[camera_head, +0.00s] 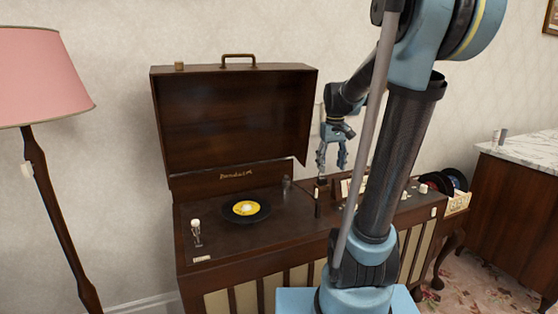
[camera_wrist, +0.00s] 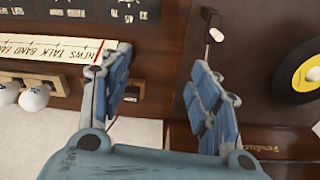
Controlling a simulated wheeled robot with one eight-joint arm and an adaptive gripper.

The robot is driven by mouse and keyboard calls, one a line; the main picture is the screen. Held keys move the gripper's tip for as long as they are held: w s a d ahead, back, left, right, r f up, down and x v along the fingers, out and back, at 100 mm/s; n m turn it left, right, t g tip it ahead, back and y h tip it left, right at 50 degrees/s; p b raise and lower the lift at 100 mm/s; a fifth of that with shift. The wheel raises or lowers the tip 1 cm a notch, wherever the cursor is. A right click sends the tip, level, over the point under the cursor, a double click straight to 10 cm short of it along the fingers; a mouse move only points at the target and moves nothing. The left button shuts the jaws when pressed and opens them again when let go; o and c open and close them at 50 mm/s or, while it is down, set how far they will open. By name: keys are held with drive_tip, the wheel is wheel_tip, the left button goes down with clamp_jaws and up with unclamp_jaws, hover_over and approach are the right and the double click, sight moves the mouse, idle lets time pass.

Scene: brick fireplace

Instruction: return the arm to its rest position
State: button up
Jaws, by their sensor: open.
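My gripper (camera_head: 332,168) is open and empty. It hangs with its blue fingers pointing down above the right part of the record player cabinet (camera_head: 215,268), right of the raised lid. In the wrist view the two spread fingers of my gripper (camera_wrist: 160,75) have nothing between them but dark cabinet surface beyond. My arm stands bent at the right of centre in the head view and hides part of the cabinet's right side.
A black record with a yellow label (camera_head: 246,208) lies on the player; the open lid (camera_head: 235,115) stands behind. A pink lamp (camera_head: 40,75) is at left. Several records (camera_head: 440,183) stand at right beside a marble-topped cabinet (camera_head: 530,150). The wrist view shows a tuning dial (camera_wrist: 50,52).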

drive_tip(key=s+f+m, duration=0.1)
drive_tip(key=s+f, duration=0.3)
drive_tip(key=s, duration=0.3)
drive_tip(key=s+f+m+t, duration=0.1)
drive_tip(key=s+f, duration=0.3)
drive_tip(key=s, duration=0.4)
drive_tip(key=s+f, duration=0.4)
drive_tip(key=s, duration=0.3)
drive_tip(key=shift+s+f+m, duration=0.2)
drive_tip(key=shift+f+m, duration=0.1)
drive_tip(key=shift+m, duration=0.1)
drive_tip(key=shift+w, duration=0.1)
drive_tip(key=shift+w+f, duration=0.2)
drive_tip(key=shift+w, duration=0.15)
